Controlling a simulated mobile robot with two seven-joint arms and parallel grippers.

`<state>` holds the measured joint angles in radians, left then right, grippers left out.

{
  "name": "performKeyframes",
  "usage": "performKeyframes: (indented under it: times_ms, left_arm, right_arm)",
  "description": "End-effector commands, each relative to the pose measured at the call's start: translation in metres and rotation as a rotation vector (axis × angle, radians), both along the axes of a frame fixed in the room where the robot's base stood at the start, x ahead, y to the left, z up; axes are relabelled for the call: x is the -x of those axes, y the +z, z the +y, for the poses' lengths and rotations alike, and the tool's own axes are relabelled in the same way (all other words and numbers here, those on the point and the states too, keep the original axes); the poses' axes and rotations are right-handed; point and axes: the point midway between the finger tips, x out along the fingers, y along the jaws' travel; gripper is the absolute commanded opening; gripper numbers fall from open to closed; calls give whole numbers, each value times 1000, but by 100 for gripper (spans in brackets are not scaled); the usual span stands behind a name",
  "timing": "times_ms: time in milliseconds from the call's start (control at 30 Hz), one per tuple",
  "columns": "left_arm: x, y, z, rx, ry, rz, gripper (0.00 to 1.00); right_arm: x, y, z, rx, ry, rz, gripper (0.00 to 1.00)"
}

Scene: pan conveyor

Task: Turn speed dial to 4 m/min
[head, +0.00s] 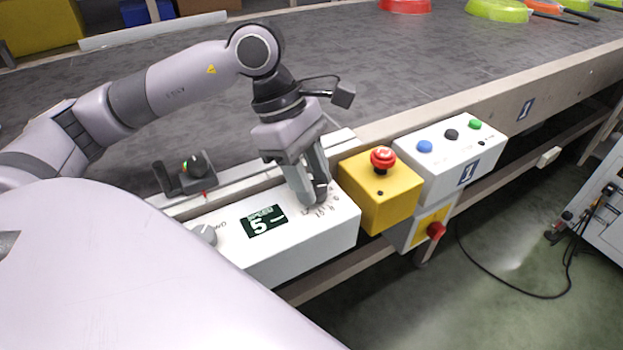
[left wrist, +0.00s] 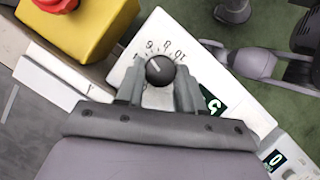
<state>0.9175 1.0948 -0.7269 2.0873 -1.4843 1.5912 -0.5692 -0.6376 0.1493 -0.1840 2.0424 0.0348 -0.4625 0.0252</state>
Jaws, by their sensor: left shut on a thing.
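The speed dial (left wrist: 160,71) is a round black knob on a white control box (head: 300,246). Numerals including 6, 8 and 10 show around it in the left wrist view. A pale pointer mark shows on the knob, but I cannot read its exact setting. My left gripper (head: 314,196) points down over the box and is shut on the dial, one finger on each side. In the head view its fingers hide most of the knob. The box's dark display (head: 264,221) shows a large 5.
A yellow box with a red emergency button (head: 383,158) stands just right of the control box. Beyond it is a white panel (head: 450,160) with blue, black and green buttons. Another grey knob (head: 205,235) sits at the box's left end. Colored pans lie on the conveyor (head: 390,70).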

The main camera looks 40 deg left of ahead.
Motion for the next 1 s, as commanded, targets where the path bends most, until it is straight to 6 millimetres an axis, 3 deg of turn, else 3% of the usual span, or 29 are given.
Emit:
performKeyframes:
  times_ms: [133,500,1000]
  left_arm:
    - [1,-2,1,-2,121,-3,7]
    - [3,-1,0,-1,363,-2,7]
    - [4,1,0,-2,456,-1,7]
  right_arm:
    - [-1,-6,3,4,9,-2,65]
    - [-12,8,16,-8,40,-57,65]
    - [-13,10,17,-5,45,-61,65]
